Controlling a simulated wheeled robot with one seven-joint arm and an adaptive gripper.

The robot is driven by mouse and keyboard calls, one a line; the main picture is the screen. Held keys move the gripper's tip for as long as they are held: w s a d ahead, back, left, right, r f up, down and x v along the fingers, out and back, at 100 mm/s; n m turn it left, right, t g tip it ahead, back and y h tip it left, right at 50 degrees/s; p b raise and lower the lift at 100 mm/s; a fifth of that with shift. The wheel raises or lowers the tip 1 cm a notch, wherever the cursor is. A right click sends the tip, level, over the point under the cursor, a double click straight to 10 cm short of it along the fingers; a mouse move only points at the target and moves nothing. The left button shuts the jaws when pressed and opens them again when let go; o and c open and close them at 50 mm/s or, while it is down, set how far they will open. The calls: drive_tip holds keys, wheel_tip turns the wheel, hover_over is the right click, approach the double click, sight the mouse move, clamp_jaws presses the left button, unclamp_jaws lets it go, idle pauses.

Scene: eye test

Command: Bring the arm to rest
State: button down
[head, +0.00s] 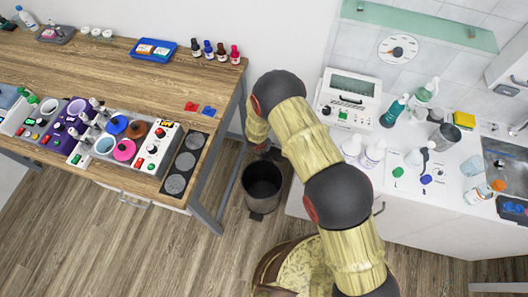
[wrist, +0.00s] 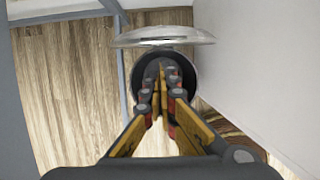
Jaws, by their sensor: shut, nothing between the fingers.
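My arm (head: 300,135) reaches out from the lower right of the head view, between the wooden workbench and the white counter. My gripper (wrist: 158,68) shows in the wrist view with its two fingers together and nothing between them. It points toward the dark opening of a bin (wrist: 187,74). In the head view the same bin (head: 263,195) stands on the floor below the arm's far end. The gripper there is mostly hidden by my arm. I cannot tell how high the fingertips are above the bin.
A silver, lid-like disc (wrist: 163,37) shows at the bin's far side. The workbench (head: 95,80) at left bears pots, small bottles and a blue tray (head: 153,50). The counter at right bears several bottles and a white device (head: 348,100). Wooden floor (head: 120,245) is clear at lower left.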

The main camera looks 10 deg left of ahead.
drive_tip(key=w+d+r+m, duration=0.2)
drive_tip(key=d+r, duration=0.1)
drive_tip(key=r, duration=0.5)
drive_tip(key=w+d+r+m+t, duration=0.1)
drive_tip(key=w+d+r+m, duration=0.15)
drive_tip(key=r, duration=0.45)
drive_tip(key=w+d+r+m, duration=0.2)
drive_tip(key=w+r+m, duration=0.1)
drive_tip(key=r, duration=0.5)
drive_tip(key=s+d+r+m+h+b, duration=0.1)
drive_tip(key=s+d+r+m, duration=0.1)
drive_tip(key=d+r+m, duration=0.45)
drive_tip(key=s+d+r+m+h+b, duration=0.1)
drive_tip(key=s+d+r+m, duration=0.15)
drive_tip(key=d+r, duration=0.65)
drive_tip(key=s+d+r+m+b, duration=0.3)
drive_tip(key=s+d+r+m, duration=0.5)
drive_tip(key=s+r, duration=0.4)
drive_tip(key=s+r+m+y+b, duration=0.2)
drive_tip(key=s+m, duration=0.8)
drive_tip(key=s, duration=0.8)
drive_tip(key=shift+d+t, duration=0.15)
drive_tip(key=shift+t, duration=0.25)
